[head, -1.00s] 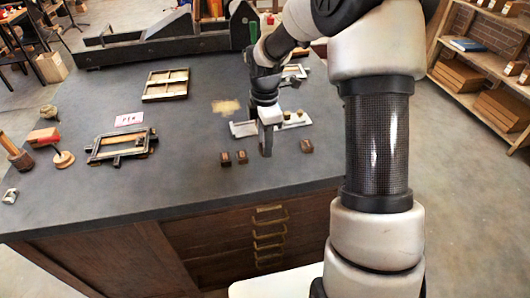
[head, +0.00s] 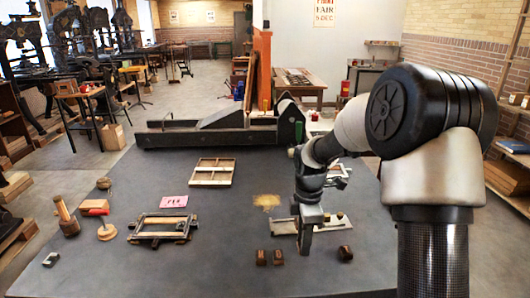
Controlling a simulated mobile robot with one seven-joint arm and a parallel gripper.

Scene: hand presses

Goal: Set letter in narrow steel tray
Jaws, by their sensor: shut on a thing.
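My gripper (head: 305,252) points down at the front of the dark bench, before the narrow steel tray (head: 284,227). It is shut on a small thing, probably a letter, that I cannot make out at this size. The tray lies flat behind my gripper, which hides its middle; small yellowish pieces (head: 340,215) are at its right part. Two small brown letter blocks (head: 261,257) (head: 277,257) stand left of my gripper. Another brown block (head: 345,253) stands to its right. Their faces are too small to read.
A dark metal frame (head: 160,228), a pink card (head: 174,201) and a wooden compartment tray (head: 212,172) lie to the left. A mallet (head: 66,215) and a round-based tool (head: 106,231) stand farther left. A long press bed (head: 210,136) spans the back. The left front of the bench is mostly clear.

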